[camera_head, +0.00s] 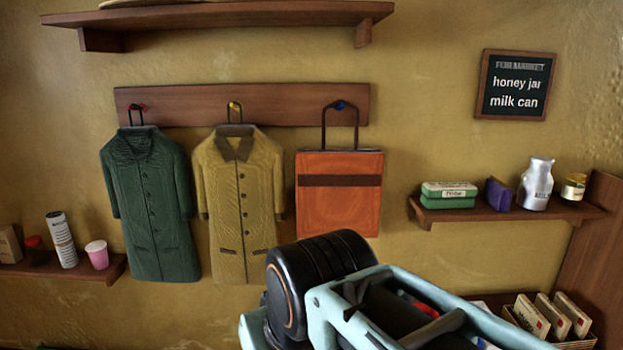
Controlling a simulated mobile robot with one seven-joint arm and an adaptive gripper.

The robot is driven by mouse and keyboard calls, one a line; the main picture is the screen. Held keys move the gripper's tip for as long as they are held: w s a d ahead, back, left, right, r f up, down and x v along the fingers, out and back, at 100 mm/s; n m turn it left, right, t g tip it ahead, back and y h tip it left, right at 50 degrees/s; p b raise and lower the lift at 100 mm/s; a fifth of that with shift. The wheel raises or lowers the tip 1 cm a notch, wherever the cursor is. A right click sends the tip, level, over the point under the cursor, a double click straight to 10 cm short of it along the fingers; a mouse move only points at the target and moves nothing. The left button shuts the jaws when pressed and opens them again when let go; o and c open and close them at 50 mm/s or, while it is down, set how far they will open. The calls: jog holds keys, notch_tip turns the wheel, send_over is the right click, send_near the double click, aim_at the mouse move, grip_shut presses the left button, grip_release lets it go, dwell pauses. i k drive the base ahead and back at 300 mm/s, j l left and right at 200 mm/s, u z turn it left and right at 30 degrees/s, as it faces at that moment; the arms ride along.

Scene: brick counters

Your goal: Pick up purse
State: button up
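A small purple object that looks like the purse (498,194) stands on the right wall shelf (475,212). It sits between a green and white tin (448,194) and a silver milk can (535,184). My arm shows at the bottom centre and right, below the shelf in the picture. My gripper's fingers do not show, so I cannot see whether they hold anything.
An orange bag (339,195) hangs on the wall rack beside a yellow coat (239,195) and a green coat (150,205). A small jar (574,187) stands at the shelf's right. A box of packets (550,318) is at lower right.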

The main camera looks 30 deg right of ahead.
aim_at(497, 193)
jog(key=z, duration=2)
jog(key=k+l, duration=0.1)
jog(key=l, duration=0.3)
jog(key=k+l+u, duration=0.15)
jog(key=l, duration=0.2)
jog(key=l+u, duration=0.2)
jog(key=l, duration=0.6)
jog(key=i+l+u, duration=0.15)
jog(key=l, duration=0.25)
jog(key=i+l+u, duration=0.15)
jog(key=l, duration=0.2)
jog(key=i+l+u, duration=0.5)
jog(key=i+l, duration=0.25)
